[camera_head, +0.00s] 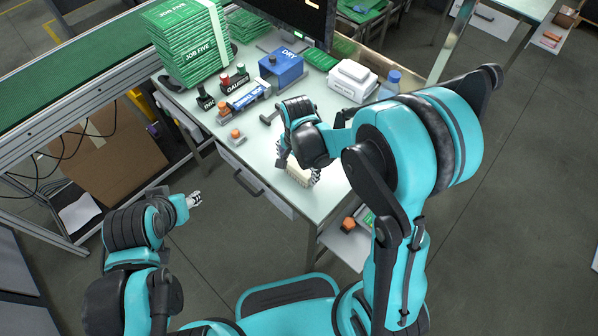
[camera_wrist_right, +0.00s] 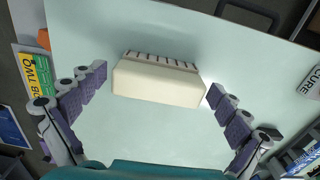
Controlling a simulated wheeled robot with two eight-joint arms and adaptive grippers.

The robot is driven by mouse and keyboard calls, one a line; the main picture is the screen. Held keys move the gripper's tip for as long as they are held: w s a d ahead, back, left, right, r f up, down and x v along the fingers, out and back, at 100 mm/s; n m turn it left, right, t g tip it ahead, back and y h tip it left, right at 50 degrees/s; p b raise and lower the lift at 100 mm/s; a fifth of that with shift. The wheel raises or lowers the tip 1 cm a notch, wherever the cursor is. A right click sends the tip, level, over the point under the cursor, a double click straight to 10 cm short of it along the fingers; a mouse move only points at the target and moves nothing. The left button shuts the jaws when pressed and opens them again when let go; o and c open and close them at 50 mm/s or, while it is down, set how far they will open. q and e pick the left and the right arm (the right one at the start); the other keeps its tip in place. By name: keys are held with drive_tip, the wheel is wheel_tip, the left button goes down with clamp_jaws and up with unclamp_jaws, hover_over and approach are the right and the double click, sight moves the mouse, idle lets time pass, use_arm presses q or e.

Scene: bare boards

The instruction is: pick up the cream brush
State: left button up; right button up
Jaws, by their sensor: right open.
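The cream brush (camera_head: 299,174) lies on the pale table top (camera_head: 262,153), near its front edge in the head view. My right arm hides part of it there. In the right wrist view the brush (camera_wrist_right: 158,85) shows whole, a cream block with a row of dark-tipped bristles along one long side. My right gripper (camera_head: 297,157) is open over the brush. In the right wrist view its fingers stand to the left and right of the brush's two ends, with nothing gripped. My left gripper (camera_head: 194,199) is away from the table, over the floor; its jaws are too small to read.
Green JOB FIVE packs (camera_head: 190,45) are stacked at the table's back left. A blue DRY box (camera_head: 281,68), a white container (camera_head: 352,80) and a blue-capped bottle (camera_head: 389,84) stand behind the brush. Small orange-topped pieces (camera_head: 235,134) lie left. A green conveyor (camera_head: 75,65) runs left.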

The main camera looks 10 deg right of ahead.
drive_tip(key=c, duration=1)
drive_tip(key=shift+r, duration=0.2)
drive_tip(key=shift+r, duration=0.25)
drive_tip(key=r, duration=0.1)
drive_tip(key=r+p, duration=0.2)
drive_tip(key=r, duration=0.1)
drive_tip(key=shift+s+d+r, duration=0.1)
drive_tip(key=shift+s+d, duration=0.15)
drive_tip(key=s+d+r+p, duration=0.1)
drive_tip(key=s+d+r, duration=0.1)
drive_tip(key=s+d+r+p, duration=0.1)
drive_tip(key=s+d+r, duration=0.1)
drive_tip(key=s+d, duration=0.1)
drive_tip(key=s+d+r+p, duration=0.1)
drive_tip(key=s+d+r, duration=0.1)
drive_tip(key=shift+s+d+p, duration=0.35)
drive_tip(key=shift+s, duration=0.05)
